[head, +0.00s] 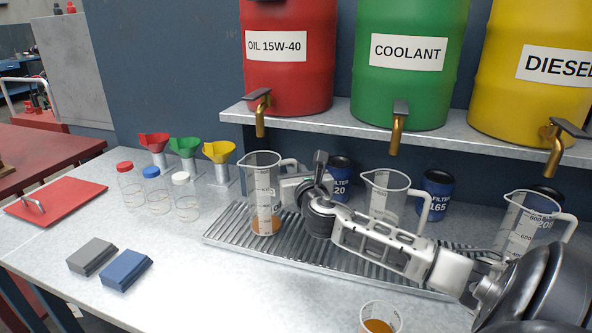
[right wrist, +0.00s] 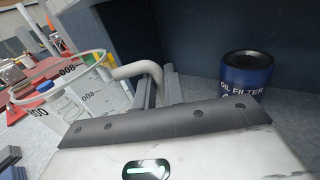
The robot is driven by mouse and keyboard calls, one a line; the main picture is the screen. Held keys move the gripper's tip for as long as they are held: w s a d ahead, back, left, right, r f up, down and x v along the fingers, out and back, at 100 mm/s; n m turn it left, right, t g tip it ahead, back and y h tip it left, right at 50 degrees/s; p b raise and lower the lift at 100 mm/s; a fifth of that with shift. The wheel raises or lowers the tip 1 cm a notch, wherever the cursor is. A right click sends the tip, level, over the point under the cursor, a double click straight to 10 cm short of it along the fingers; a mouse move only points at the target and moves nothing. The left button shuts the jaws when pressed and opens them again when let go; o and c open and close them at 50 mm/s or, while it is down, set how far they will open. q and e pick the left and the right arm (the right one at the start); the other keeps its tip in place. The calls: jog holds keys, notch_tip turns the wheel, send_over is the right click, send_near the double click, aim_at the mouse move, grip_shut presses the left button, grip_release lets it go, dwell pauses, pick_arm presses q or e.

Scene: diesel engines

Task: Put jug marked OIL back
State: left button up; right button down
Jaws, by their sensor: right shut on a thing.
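A clear measuring jug (head: 263,185) with amber liquid in its bottom is at the left end of the ribbed metal drip tray (head: 225,232), below the red drum's tap. It looks upright, on or just above the tray; I cannot tell if it touches. My right gripper (head: 294,183) is shut on its handle from the right. In the right wrist view the jug (right wrist: 88,88) is at the left, its handle between my fingers (right wrist: 157,88). No OIL mark is readable on it. My left gripper is not in view.
Two more clear jugs stand at the tray's middle (head: 384,195) and right (head: 520,225). Blue oil filters (head: 435,190) stand behind. A cup of amber liquid (head: 380,318) is at the front. Funnels (head: 185,150), bottles (head: 130,185) and blocks (head: 125,270) are left. The drum shelf (head: 340,120) overhangs.

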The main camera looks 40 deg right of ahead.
jog(key=c, duration=1.5)
grip_release()
jog(key=shift+f, duration=0.1)
jog(key=v, duration=1.2)
jog(key=shift+r, duration=0.25)
